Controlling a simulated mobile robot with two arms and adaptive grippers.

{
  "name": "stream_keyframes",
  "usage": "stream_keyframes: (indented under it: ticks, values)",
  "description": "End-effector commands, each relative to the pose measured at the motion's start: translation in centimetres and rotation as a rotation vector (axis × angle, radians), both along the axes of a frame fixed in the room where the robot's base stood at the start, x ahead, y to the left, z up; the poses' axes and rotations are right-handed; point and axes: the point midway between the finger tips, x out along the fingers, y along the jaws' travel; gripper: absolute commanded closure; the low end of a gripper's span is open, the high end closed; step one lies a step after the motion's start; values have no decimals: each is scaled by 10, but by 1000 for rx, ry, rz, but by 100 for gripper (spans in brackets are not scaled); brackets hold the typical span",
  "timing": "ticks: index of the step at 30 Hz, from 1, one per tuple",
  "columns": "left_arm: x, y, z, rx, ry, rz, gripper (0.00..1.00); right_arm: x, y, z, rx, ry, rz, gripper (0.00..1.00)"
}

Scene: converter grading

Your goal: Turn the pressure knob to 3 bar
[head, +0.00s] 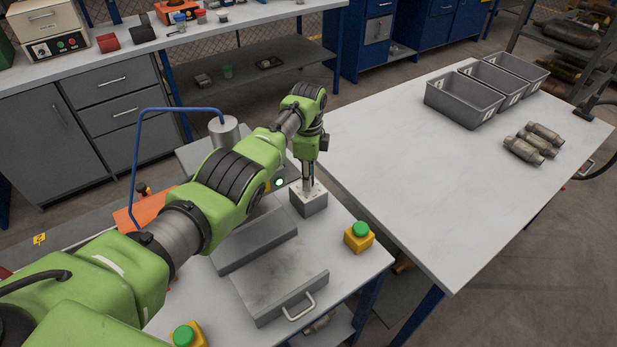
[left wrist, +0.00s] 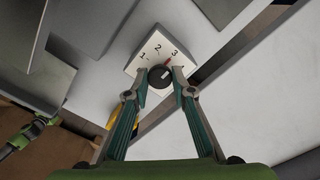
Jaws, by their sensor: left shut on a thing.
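The dark round pressure knob (left wrist: 160,77) sits on a white dial face (left wrist: 146,49) marked 1, 2 and 3, seen in the left wrist view. A red pointer mark (left wrist: 168,62) shows at the knob's edge, roughly between the 2 and the 3; its exact reading is too small to tell. My left gripper (left wrist: 161,82) has a finger on each side of the knob and is shut on it. In the head view my left gripper (head: 308,182) points down at the grey dial box (head: 310,206), hiding the knob. My right gripper is not in view.
Two yellow boxes with green buttons, one right (head: 358,237) and one at the front (head: 187,336), stand near the handled grey plate (head: 283,280). A side table (head: 420,180) holds grey bins (head: 464,103) and metal converters (head: 526,148); its middle is clear.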

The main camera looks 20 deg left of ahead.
Motion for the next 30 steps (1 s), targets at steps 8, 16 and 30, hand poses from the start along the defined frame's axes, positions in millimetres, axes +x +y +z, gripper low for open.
stream_keyframes:
  ticks: [8,16,30]
  values:
    - [1,0,1,0,-3,2,60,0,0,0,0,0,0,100]
    - [1,0,1,0,-2,2,60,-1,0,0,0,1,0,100]
    - [2,0,77,0,-7,1,60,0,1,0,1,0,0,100]
